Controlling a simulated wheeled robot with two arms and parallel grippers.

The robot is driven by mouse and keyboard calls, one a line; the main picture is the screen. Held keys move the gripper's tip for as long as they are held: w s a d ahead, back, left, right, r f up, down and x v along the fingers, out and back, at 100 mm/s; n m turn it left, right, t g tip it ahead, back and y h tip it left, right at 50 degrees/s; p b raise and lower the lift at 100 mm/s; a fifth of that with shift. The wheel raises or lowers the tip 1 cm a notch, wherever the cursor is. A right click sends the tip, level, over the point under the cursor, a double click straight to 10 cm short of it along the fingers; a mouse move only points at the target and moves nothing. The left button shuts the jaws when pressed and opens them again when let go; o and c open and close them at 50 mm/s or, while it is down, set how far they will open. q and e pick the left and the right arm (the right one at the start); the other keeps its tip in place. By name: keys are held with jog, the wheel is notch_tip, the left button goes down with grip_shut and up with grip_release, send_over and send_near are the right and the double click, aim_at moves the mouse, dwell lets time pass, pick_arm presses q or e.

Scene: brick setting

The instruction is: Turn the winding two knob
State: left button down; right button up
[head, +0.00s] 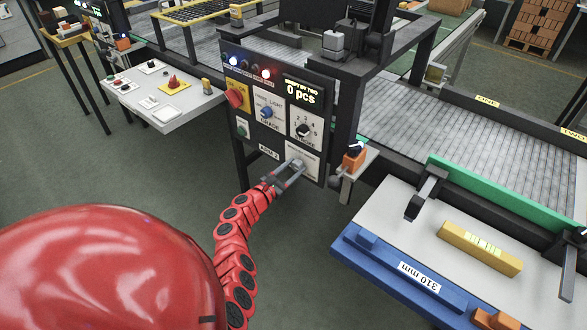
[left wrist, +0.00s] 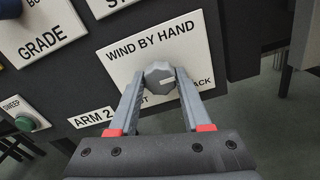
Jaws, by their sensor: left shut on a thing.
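The control panel (head: 247,118) stands upright in the middle of the head view. Low on it is a white plate (left wrist: 120,58) lettered "WIND BY HAND", with "ARM 2" on a label to its left. A small grey faceted knob (left wrist: 159,73) with a pale pointer line sits on this plate; the line points roughly right. My left gripper (left wrist: 162,82) is shut on the knob, one finger on each side. In the head view my left gripper (head: 291,172) reaches the panel's lower right from below. My right gripper is not in view.
Above the plate are a blue GRADE knob (head: 266,112), a black-and-white selector knob (head: 303,131) and a red knob (head: 235,97). The display (head: 303,91) reads "0 pcs". An orange block (head: 354,158) stands close right. A blue-edged bench (head: 380,262) fills the lower right.

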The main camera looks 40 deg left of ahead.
pick_arm(q)
jog(key=shift+f, duration=0.1)
jog(key=shift+f+m+b, duration=0.15)
jog(key=shift+m+b, duration=0.55)
jog(key=shift+b, duration=0.2)
jog(key=m+b, duration=0.7)
jog(key=b, duration=0.2)
jog(key=shift+f+m, duration=0.2)
jog(key=shift+m, duration=0.2)
jog(key=m+b, duration=0.8)
jog(key=b, duration=0.2)
jog(key=shift+r+m, duration=0.1)
jog(key=shift+m, duration=0.2)
jog(key=shift+r+m+b, duration=0.2)
jog(key=shift+m+b, duration=0.8)
jog(key=shift+b, duration=0.2)
jog(key=shift+c, duration=1.8)
grip_release()
